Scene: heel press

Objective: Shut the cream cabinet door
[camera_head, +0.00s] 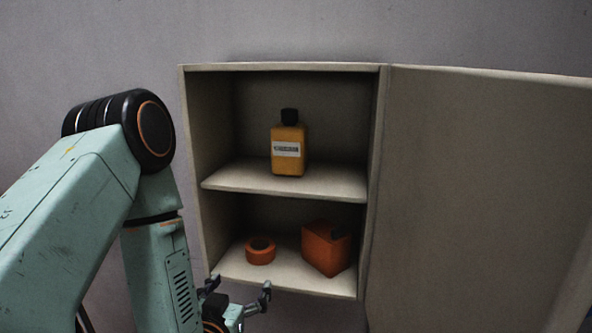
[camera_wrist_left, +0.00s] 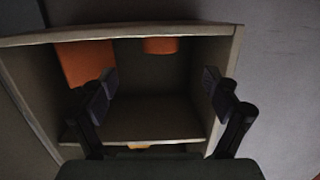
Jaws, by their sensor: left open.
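The cream cabinet (camera_head: 280,67) is on the wall with its inside open to view. Its cream door (camera_head: 480,190) is hinged on the right side and stands swung wide open, reaching past the right picture edge. My left gripper (camera_head: 238,296) is open and empty, low in front of the cabinet's bottom edge. In the left wrist view its two dark fingers (camera_wrist_left: 160,92) are spread apart before the cabinet opening (camera_wrist_left: 140,27). They appear clear of the door. My right gripper is not in view.
A yellow bottle with a black cap (camera_head: 289,148) stands on the middle shelf (camera_head: 290,181). An orange roll (camera_head: 260,251) and an orange box (camera_head: 326,248) sit on the cabinet floor. Grey wall (camera_head: 300,25) surrounds the cabinet.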

